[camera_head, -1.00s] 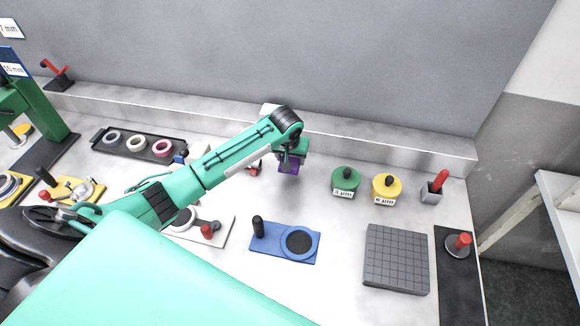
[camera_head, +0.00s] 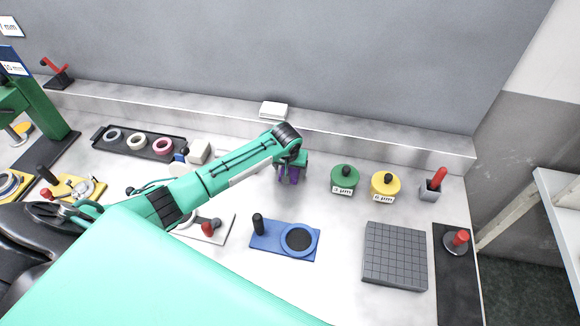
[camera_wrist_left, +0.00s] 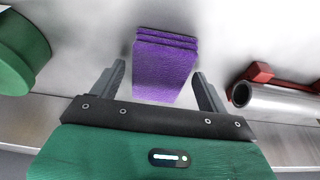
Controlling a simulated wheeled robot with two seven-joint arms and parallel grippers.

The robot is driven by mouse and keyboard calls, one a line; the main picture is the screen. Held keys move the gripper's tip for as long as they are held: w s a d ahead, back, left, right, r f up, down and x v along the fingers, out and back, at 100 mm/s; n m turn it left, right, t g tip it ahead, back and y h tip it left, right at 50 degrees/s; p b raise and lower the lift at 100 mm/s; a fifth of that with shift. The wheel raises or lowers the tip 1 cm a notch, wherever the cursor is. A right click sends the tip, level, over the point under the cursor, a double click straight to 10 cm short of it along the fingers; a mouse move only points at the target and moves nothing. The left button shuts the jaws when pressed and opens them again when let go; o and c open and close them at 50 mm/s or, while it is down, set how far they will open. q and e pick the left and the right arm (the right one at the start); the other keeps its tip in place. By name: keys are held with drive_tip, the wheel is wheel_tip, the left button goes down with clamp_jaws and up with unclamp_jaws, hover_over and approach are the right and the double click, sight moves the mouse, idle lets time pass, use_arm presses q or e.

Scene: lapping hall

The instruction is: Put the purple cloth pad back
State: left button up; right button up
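The purple cloth pads show in the left wrist view as a small layered stack (camera_wrist_left: 165,62), with the top pad toward the gripper. My left gripper (camera_wrist_left: 159,70) is open, one finger on each side of the purple pads, with a visible gap on both sides. In the head view the left gripper (camera_head: 291,173) points down at the back of the bench, and only a bit of purple (camera_head: 288,176) shows there, mostly hidden by it. Whether the top pad rests fully on those below is hard to tell. My right gripper is not in view.
A green pot (camera_head: 344,178) and a yellow pot (camera_head: 385,186) stand right of the gripper. A silver cylinder (camera_wrist_left: 275,100) with a red holder lies close by in the wrist view. A blue plate (camera_head: 285,240) and a grey grid block (camera_head: 396,257) are in front, with bare bench between.

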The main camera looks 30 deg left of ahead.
use_arm(q)
drive_tip(key=b+v, duration=0.1)
drive_tip(key=v, duration=1.1)
drive_tip(key=shift+r, duration=0.15)
idle(0.3)
